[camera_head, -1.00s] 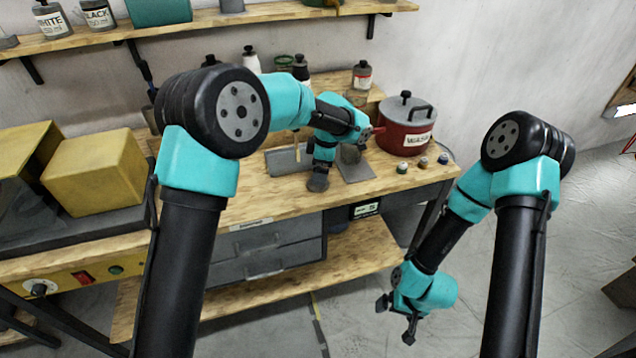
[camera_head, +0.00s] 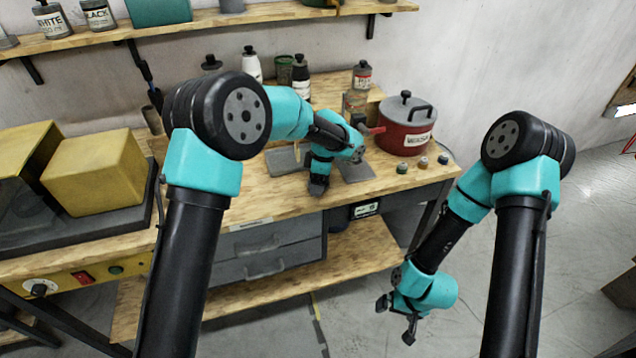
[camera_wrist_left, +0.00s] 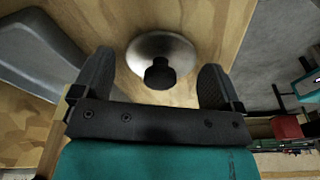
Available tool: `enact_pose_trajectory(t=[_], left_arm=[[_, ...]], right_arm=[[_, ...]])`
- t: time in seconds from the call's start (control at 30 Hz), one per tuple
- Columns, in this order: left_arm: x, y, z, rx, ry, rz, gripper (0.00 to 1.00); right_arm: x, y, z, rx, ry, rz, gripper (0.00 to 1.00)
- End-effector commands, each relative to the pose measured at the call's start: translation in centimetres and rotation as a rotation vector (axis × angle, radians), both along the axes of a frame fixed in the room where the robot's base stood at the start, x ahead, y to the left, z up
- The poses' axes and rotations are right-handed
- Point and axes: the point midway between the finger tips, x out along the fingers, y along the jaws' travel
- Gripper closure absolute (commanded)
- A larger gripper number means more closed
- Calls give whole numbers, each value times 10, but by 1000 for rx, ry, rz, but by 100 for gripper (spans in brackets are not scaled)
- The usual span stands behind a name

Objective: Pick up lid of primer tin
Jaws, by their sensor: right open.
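A round, shiny metal lid with a black knob (camera_wrist_left: 160,72) lies on the wooden bench top in the left wrist view. My left gripper (camera_wrist_left: 155,85) is open, with one finger on each side of the knob and nothing clamped between them. In the head view my left gripper (camera_head: 318,186) points down at the front part of the bench, and the lid is hidden there. I cannot tell which container is the primer tin. My right gripper (camera_head: 396,320) is open and empty, low in front of the bench's right end.
A red pot (camera_head: 405,130) with a grey lid stands at the bench's back right, with several small jars (camera_head: 402,167) in front. Bottles (camera_head: 300,75) line the back. A yellow box (camera_head: 95,172) is at left. A grey plate (camera_head: 357,172) lies beside my left gripper.

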Motion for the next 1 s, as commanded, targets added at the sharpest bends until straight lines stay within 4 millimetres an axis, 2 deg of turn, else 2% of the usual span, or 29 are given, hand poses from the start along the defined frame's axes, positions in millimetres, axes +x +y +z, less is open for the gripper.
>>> enact_pose_trajectory(t=[0.07,0.43,0.77,1.0], left_arm=[[0,0,0,0,0,0,16],[0,0,0,0,0,0,52],[0,0,3,0,-1,0,52],[0,0,22,-1,-2,1,52]], right_arm=[[0,0,0,0,0,0,1],[0,0,0,0,0,0,1],[0,0,0,0,0,0,1],[0,0,0,0,0,0,1]])
